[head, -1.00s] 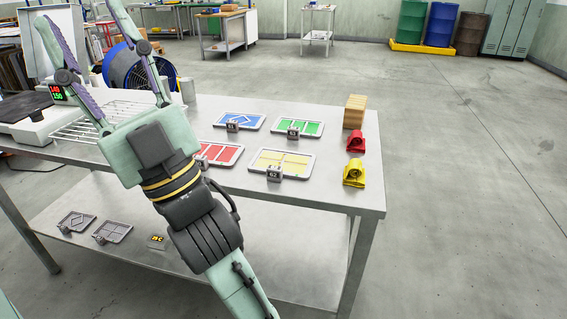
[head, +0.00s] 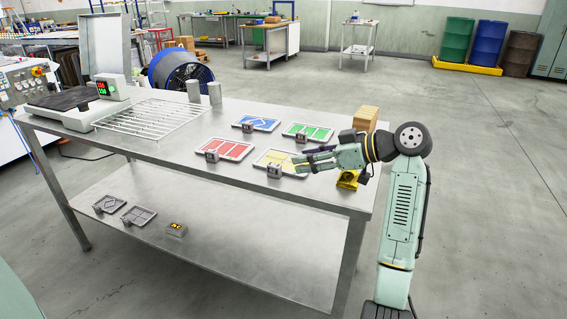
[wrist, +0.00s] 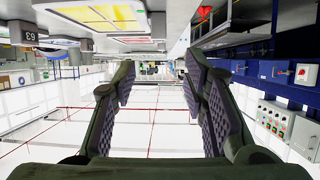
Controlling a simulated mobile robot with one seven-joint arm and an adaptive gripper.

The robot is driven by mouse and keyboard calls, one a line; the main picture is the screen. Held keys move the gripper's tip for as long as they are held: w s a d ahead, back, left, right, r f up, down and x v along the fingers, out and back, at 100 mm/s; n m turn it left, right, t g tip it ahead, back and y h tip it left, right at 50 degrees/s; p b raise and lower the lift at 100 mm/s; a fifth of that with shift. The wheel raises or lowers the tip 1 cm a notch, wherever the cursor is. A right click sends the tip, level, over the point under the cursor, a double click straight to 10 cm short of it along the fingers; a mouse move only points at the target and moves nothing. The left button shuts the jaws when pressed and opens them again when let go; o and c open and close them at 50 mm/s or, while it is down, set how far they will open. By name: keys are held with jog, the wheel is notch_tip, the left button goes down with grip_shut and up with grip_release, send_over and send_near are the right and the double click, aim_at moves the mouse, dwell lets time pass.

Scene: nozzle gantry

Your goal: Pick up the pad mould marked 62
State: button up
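The pad mould marked 62 (head: 284,158) is a pale grey tray with yellow pads, near the front right of the steel table. Its small grey tag block (head: 274,171) faces the front edge; the number shows upside down in the wrist view (wrist: 30,36). The yellow pads appear at the top of that view (wrist: 97,17). My gripper (head: 299,162) points left at the right end of this mould and overlaps it in the head view. Its fingers are apart with nothing between them, as the wrist view (wrist: 160,85) shows. The mould's right end is partly hidden.
Red (head: 227,149), blue (head: 257,123) and green (head: 308,131) moulds lie close by. A yellow object (head: 348,181) sits under my wrist, a wooden block (head: 366,116) behind it. A wire rack (head: 150,118) stands left. Grey moulds (head: 139,216) lie on the lower shelf.

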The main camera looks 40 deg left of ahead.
aim_at(274, 164)
jog(key=x, duration=0.3)
jog(key=shift+a+f+p, duration=0.1)
jog(key=shift+a+p, duration=0.25)
jog(key=shift+p, duration=0.05)
jog(key=p+x, duration=0.1)
jog(key=x, duration=0.1)
jog(key=p+x, duration=0.1)
jog(key=x, duration=0.2)
jog(key=shift+f, duration=0.45)
jog(key=shift+d, duration=0.1)
grip_shut()
